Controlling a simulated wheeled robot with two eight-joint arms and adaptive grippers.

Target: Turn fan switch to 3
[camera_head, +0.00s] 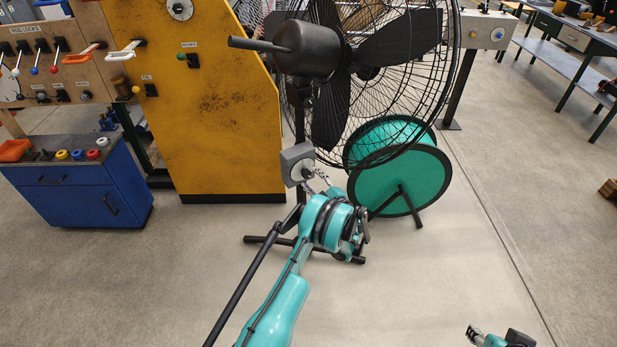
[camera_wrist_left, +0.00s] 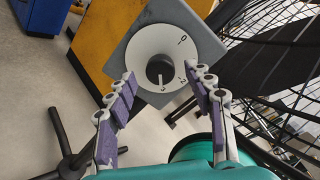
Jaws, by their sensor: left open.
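The fan switch is a grey box (camera_head: 292,158) on the stand of a large black fan (camera_head: 330,60). In the left wrist view its white dial (camera_wrist_left: 150,48) carries numbers, with 0, 2 and 3 readable. The black knob (camera_wrist_left: 160,69) at its middle has a pale mark that appears to point down at the 3. My left gripper (camera_head: 317,178) is just in front of the switch. In the left wrist view its open fingers (camera_wrist_left: 166,75) sit on either side of the dial's lower part, apart from the knob. My right gripper (camera_head: 478,335) is partly visible at the bottom edge.
A teal reel (camera_head: 400,180) stands right of the switch, under the wire fan cage. A yellow panel (camera_head: 215,110) and a blue cabinet (camera_head: 80,190) stand to the left. The floor (camera_head: 440,270) in front is open.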

